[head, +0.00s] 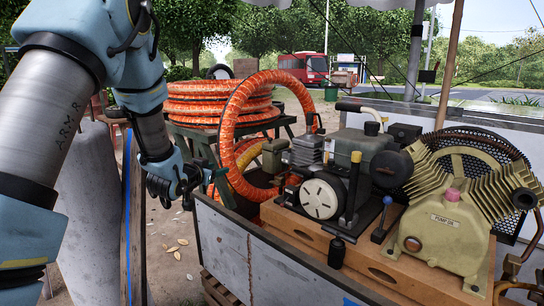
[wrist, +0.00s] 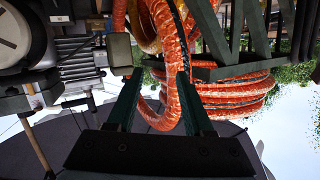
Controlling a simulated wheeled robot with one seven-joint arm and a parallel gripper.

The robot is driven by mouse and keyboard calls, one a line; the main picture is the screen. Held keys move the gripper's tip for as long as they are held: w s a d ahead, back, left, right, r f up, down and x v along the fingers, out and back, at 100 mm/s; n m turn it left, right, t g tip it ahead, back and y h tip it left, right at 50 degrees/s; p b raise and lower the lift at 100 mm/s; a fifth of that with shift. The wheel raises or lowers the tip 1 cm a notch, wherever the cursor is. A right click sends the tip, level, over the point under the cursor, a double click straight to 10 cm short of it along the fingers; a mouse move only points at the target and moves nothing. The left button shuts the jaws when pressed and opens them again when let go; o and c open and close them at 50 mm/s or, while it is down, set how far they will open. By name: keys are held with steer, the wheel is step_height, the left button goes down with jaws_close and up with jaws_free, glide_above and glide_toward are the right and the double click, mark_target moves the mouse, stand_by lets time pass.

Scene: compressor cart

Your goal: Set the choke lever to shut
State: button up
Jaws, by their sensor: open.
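The engine (head: 350,150) sits on the cart at the middle right, with a white round recoil cover (head: 319,199) on its front. An upright black lever (head: 352,188) stands beside that cover, and a thin lever with a blue-grey knob (head: 387,200) stands to its right. I cannot tell which lever is the choke, and no label for it is readable. My gripper (head: 205,174) is left of the engine, apart from it, near the orange hose. In the wrist view my gripper (wrist: 160,72) is open, with nothing held between its fingers. Part of the engine shows upside down at that view's left.
A coiled orange hose (head: 215,105) lies on a green stand behind my gripper, and a loop of it hangs near the cart. The pump (head: 450,215) stands on the wooden base at right. The cart's metal side wall (head: 265,262) rises in front of the engine.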

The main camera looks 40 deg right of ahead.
mark_target(275, 153)
steer(key=s+d+r+m+g+h, duration=0.1)
steer(key=s+d+m+g+h, duration=0.35)
steer(key=d, duration=0.55)
steer(key=shift+n+t, duration=0.45)
steer(key=shift+t, duration=0.5)
steer(key=p+x, duration=0.1)
steer(key=x, duration=0.2)
steer(key=s+p+x, duration=0.1)
steer(key=x, duration=0.2)
steer(key=p+x, duration=0.1)
steer(key=x, duration=0.3)
steer(key=shift+s+d+r, duration=0.1)
steer(key=shift+s+d, duration=0.1)
steer(key=shift+d, duration=0.1)
steer(key=shift+c, duration=0.2)
jaws_close()
